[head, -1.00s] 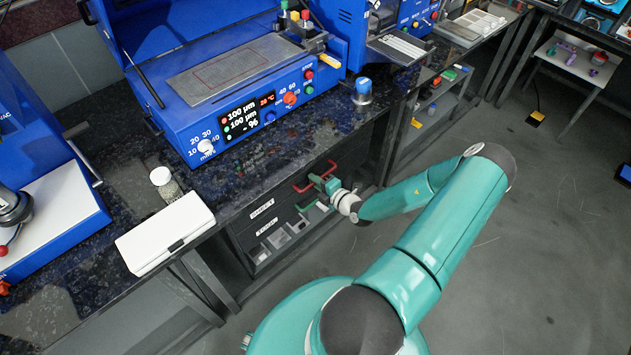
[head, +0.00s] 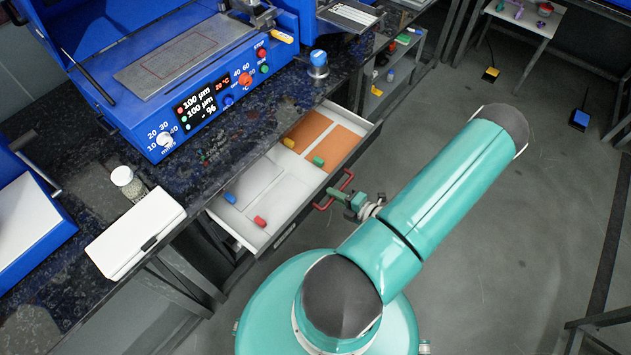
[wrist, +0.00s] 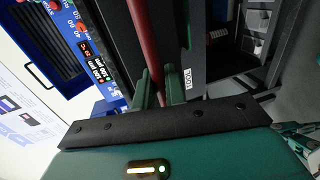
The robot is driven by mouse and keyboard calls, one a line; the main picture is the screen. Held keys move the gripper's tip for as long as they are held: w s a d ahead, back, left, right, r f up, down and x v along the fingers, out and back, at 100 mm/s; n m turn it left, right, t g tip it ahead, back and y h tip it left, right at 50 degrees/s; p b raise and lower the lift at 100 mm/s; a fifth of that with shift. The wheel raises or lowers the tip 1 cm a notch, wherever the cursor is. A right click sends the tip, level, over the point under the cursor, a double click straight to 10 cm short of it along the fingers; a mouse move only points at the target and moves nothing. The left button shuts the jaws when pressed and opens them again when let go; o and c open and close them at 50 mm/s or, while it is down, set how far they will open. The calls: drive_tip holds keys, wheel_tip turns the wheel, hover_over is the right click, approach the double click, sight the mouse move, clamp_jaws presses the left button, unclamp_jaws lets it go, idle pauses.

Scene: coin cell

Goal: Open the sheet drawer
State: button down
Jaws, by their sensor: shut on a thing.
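The sheet drawer (head: 293,206) is pulled out from under the dark speckled counter in the head view. Inside lie orange-brown sheets (head: 306,131), pale grey sheets and several small coloured pieces. Its red handle (head: 347,181) is on the drawer's front; the red bar (wrist: 143,45) also crosses the wrist view. My gripper (head: 333,193) is at the handle, its green fingers (wrist: 160,98) shut around the red bar. The fingertips are partly hidden by the bar.
The blue coating machine (head: 190,85) stands on the counter above the drawer. A white box (head: 135,232) and a small jar (head: 127,182) lie on the counter at left. An open shelf (head: 392,75) is beyond the drawer.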

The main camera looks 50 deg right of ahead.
drive_tip(key=f+v, duration=0.2)
drive_tip(key=v, duration=0.8)
drive_tip(key=shift+s, duration=0.15)
drive_tip(key=c, duration=1.8)
unclamp_jaws()
drive_tip(key=v, duration=1.3)
drive_tip(key=shift+s+a, duration=0.1)
drive_tip(key=shift+s, duration=0.3)
